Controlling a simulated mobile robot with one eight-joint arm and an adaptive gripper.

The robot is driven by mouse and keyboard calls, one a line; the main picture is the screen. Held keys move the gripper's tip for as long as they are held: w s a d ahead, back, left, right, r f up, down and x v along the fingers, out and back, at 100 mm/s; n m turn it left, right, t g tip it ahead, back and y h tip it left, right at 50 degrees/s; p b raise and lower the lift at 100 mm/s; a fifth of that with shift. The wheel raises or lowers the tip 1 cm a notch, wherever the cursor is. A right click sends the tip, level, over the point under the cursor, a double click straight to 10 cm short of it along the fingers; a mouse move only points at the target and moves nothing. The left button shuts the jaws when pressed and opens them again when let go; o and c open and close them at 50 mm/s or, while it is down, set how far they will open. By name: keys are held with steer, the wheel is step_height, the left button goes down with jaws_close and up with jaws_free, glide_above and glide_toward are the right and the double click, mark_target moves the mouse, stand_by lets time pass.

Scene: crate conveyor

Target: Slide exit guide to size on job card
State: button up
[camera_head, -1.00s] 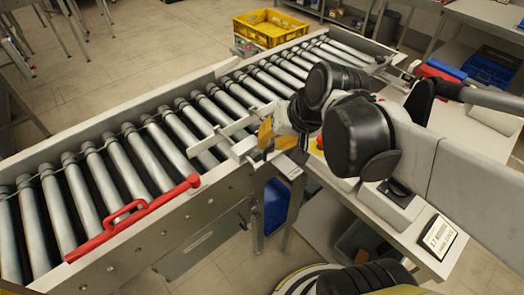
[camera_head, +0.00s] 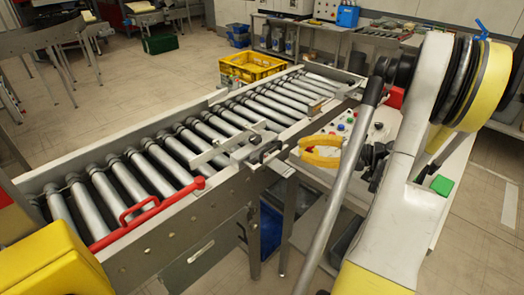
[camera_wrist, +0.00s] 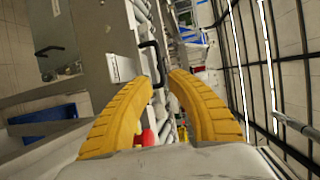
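The pale metal guide bar (camera_head: 228,148), which looks like the exit guide, lies across the rollers at the near rail. A black handle (camera_head: 268,151) stands at its near end, and also shows in the wrist view (camera_wrist: 157,62) just beyond my fingertips. My gripper (camera_head: 305,150) has yellow curved fingers and is right of the handle, apart from it. In the wrist view my gripper (camera_wrist: 162,78) is open with a narrow, empty gap. The job card is not visible now. The guide's scale is too small to read.
A red bar with a handle (camera_head: 150,212) lies along the near rail at left. A yellow crate (camera_head: 252,67) stands beyond the conveyor (camera_head: 105,245). A control panel with coloured buttons (camera_head: 352,123) is behind my gripper. A blue bin (camera_head: 268,228) is below the conveyor.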

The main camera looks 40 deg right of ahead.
mark_target(272, 147)
steer(key=b+x, duration=0.2)
steer(key=x, duration=0.8)
steer(key=shift+w+a+b, duration=0.1)
steer(key=shift+w+b, duration=0.1)
steer(key=shift+b, duration=0.15)
jaws_close()
